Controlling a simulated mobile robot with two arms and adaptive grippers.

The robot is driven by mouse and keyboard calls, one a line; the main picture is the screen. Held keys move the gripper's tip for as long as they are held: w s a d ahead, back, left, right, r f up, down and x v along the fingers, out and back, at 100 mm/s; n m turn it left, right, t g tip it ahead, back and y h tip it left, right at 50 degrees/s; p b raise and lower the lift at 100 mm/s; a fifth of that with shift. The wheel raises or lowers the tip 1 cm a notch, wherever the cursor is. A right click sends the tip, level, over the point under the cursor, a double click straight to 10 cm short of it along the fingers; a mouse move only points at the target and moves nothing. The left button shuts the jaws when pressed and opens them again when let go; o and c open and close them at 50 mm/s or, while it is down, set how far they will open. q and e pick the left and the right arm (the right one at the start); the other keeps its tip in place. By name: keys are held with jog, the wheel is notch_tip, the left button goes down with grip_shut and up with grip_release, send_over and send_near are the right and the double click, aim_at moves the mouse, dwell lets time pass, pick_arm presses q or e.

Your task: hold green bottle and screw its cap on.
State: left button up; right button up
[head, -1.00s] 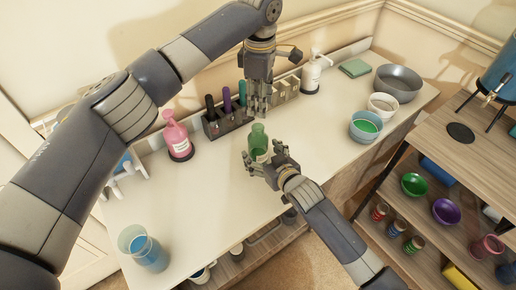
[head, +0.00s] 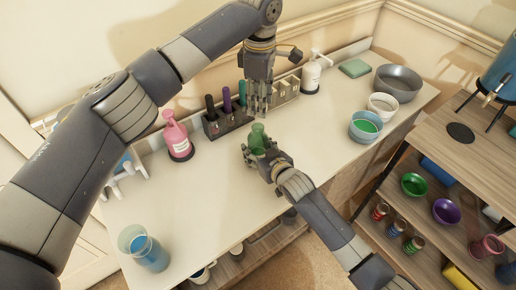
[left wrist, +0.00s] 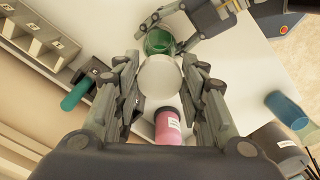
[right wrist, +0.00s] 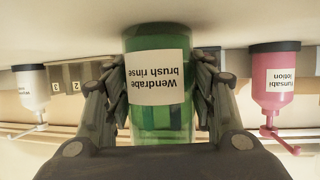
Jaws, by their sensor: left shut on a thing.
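The green bottle (head: 257,136) stands upright on the table, with its label facing my right gripper in the right wrist view (right wrist: 160,75). My right gripper (head: 258,154) has its fingers on both sides of the bottle, low on its body; whether they press on it is unclear. My left gripper (head: 257,113) points down from above, behind the bottle's neck. It is shut on a pale round cap (left wrist: 160,77), which hangs apart from the bottle.
A pink lotion bottle (head: 177,138) stands left of a rack (head: 213,127) with dark, purple and teal items. A white pump bottle (head: 311,75) and several bowls (head: 397,84) stand to the right. Blue cups (head: 150,254) stand at the front left. The table's middle left is clear.

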pick_arm(q)
send_over(259, 128)
jog(key=shift+d+f, duration=0.1)
jog(key=shift+f, duration=2.4)
pick_arm(e)
jog(key=shift+c, duration=0.2)
pick_arm(q)
jog(key=shift+f, duration=0.15)
jog(key=shift+f, duration=0.75)
jog(key=shift+f, duration=0.55)
pick_arm(e)
jog(key=shift+f, duration=0.1)
